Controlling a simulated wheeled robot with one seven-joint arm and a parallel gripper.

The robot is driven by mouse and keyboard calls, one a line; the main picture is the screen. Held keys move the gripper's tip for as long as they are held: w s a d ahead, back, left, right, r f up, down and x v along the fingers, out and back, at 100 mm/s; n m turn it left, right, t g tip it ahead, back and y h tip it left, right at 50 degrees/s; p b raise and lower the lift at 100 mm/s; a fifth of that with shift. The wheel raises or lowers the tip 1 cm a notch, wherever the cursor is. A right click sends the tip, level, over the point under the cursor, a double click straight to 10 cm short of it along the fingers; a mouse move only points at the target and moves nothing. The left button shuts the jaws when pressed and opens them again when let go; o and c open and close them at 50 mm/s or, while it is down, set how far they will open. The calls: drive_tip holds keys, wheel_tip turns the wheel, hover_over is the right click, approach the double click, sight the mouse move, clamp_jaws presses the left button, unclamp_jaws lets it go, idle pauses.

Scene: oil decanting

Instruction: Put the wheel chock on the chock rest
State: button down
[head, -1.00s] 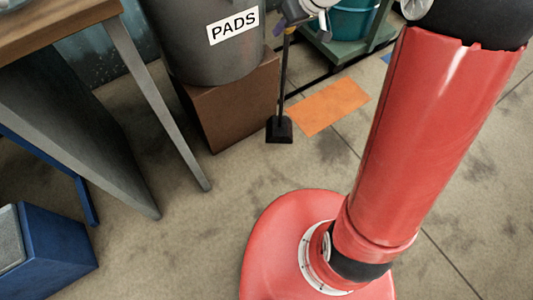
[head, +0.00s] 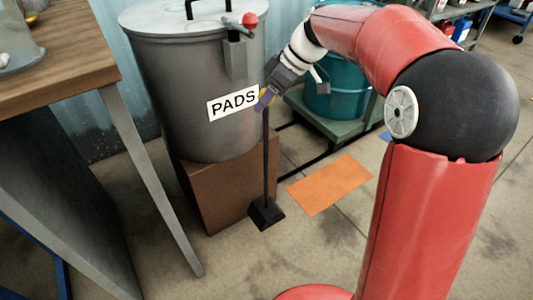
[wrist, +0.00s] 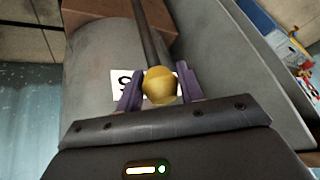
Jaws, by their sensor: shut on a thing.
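The wheel chock is a black wedge (head: 266,213) at the lower end of a long dark rod (head: 266,160). It hangs or stands beside the brown block, left of the orange floor patch; I cannot tell whether it touches the floor. A yellow ball knob (wrist: 160,85) tops the rod. My gripper (head: 264,98) is shut on this knob, with a purple finger on each side in the wrist view (wrist: 159,88). The wedge is out of the wrist view. The orange patch (head: 330,185) lies flat and bare on the floor; I cannot tell whether it is the chock rest.
A grey drum marked PADS (head: 190,100) stands on the brown block (head: 228,195), close behind the rod. A teal tub (head: 338,90) sits on a green platform (head: 345,125) behind my arm. A wooden table (head: 65,60) is at left.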

sight(267, 141)
wheel_tip(267, 141, down, 14)
drive_tip(key=shift+r+b, duration=0.2)
drive_tip(key=shift+b, duration=0.7)
drive_tip(key=shift+f, duration=0.2)
drive_tip(key=c, duration=0.9)
unclamp_jaws()
drive_tip(key=shift+r, duration=0.1)
